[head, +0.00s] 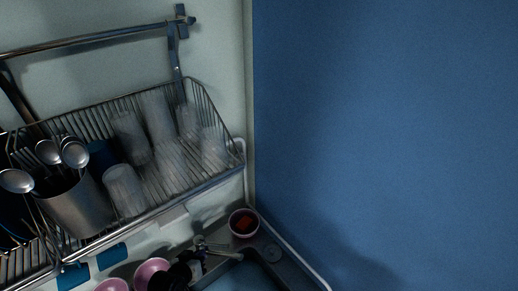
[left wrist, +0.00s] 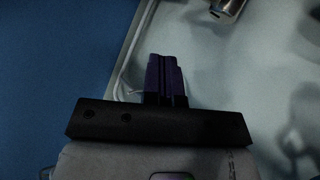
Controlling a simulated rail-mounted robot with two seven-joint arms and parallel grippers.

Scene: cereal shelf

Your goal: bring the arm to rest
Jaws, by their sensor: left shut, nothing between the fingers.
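My left gripper (left wrist: 165,58) shows in the left wrist view, at the picture's middle. Its two dark purple fingers are closed side by side with nothing between them. The fingers point up the picture, in front of a pale wall and close to the edge where a blue surface begins. A dark shape low in the head view is too unclear to tell whether it is part of my arm. I do not make out my right gripper in either view.
A wire rack (head: 180,205) with several clear glasses (head: 124,190) hangs on the pale wall. A metal holder (head: 78,208) with spoons stands in it. A plain blue surface (head: 400,120) fills the right.

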